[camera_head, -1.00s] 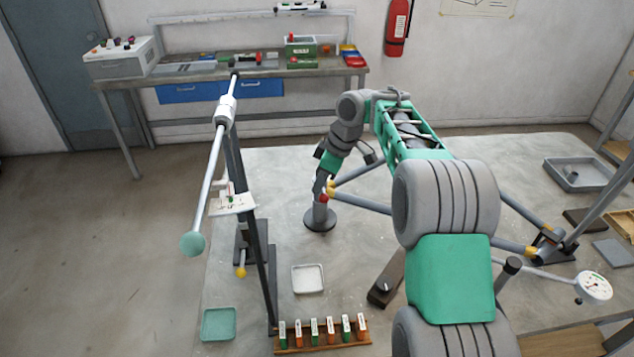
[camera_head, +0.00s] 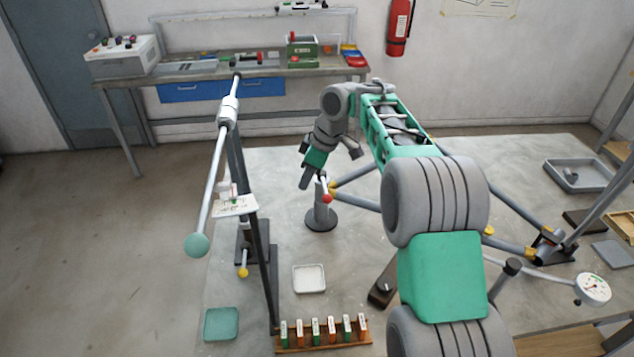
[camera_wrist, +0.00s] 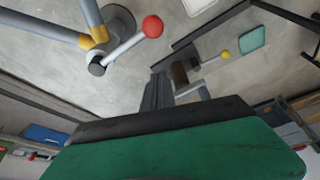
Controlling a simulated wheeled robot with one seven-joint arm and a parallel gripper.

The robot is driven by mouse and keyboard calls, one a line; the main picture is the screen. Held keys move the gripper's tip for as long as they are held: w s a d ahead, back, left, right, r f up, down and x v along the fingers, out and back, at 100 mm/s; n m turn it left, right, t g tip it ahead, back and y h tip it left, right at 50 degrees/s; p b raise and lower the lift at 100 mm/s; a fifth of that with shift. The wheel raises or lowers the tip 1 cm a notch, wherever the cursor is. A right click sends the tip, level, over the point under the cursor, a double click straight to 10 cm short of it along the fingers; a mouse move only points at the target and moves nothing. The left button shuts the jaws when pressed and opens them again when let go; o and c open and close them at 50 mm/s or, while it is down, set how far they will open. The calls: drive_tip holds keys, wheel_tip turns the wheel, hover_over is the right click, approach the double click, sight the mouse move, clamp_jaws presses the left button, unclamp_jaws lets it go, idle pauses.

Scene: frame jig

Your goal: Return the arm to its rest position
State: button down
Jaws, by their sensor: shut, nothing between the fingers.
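My arm, grey and green, reaches from the lower right over the table (camera_head: 270,165) and bends down at the wrist. My gripper (camera_head: 304,183) is shut and empty, pointing down and left just beside the jig's round-based post. A short lever with a red ball (camera_head: 327,198) is at that post, close to the right of the gripper. In the wrist view the shut fingers (camera_wrist: 158,92) show at the centre, and the red ball (camera_wrist: 152,26) is above them, apart from them.
A white tray (camera_head: 309,279), a green tray (camera_head: 221,324) and a rack of labelled blocks (camera_head: 325,344) are at the front. A dial gauge (camera_head: 593,289) is at right.

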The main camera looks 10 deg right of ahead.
drive_tip(key=s+d+r+m+t+p, duration=0.1)
drive_tip(key=s+r+m, duration=0.15)
drive_tip(key=r, duration=0.35)
drive_tip(key=s+d+r+m+p, duration=0.1)
drive_tip(key=s+r, duration=0.2)
drive_tip(key=r, duration=0.3)
drive_tip(key=s+d+f+m+t+h, duration=0.1)
drive_tip(key=s+d+f+m, duration=0.2)
drive_tip(key=s, duration=0.8)
drive_tip(key=s+d+f+m+t+h+b, duration=0.1)
drive_tip(key=s+d+f+m, duration=0.3)
drive_tip(key=s, duration=0.7)
wheel_tip(320, 180, down, 2)
drive_tip(key=m+h, duration=0.1)
drive_tip(key=m, duration=0.2)
drive_tip(key=shift+s+d+h, duration=0.2)
drive_tip(key=shift+s+h, duration=0.05)
drive_tip(key=shift+h, duration=0.05)
